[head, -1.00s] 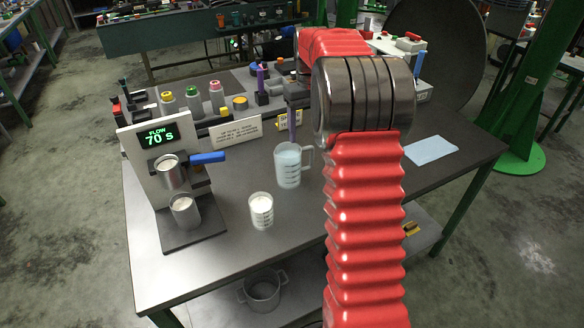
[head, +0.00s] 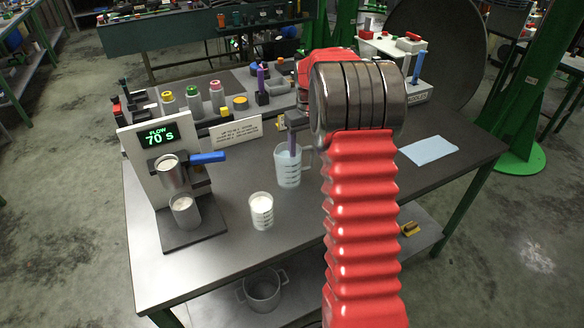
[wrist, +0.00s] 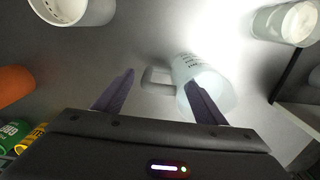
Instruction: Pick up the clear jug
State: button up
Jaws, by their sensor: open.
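The clear jug (head: 287,174) stands upright on the grey bench, with measuring marks on its side and its handle at the right. It also shows in the wrist view (wrist: 212,84), with the handle pointing left. My gripper (head: 293,142) is at the jug's top in the head view, its purple finger overlapping the rim. In the wrist view my gripper (wrist: 158,98) has its fingers spread apart. The handle appears between them, and the right finger overlaps the jug body. I cannot tell whether the finger is inside or just above the jug. The gripper holds nothing.
A smaller beaker with white contents (head: 261,212) stands front left of the jug. A flow stand (head: 153,190) reading 70 s holds two cups at the left. Bottles (head: 192,98) and a sign (head: 238,133) are behind. A blue cloth (head: 428,150) lies right.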

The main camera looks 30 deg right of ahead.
notch_tip(320, 180, down, 5)
jog(key=shift+f, duration=0.1)
dwell(0.3)
dwell(0.4)
grip_shut()
dwell(0.6)
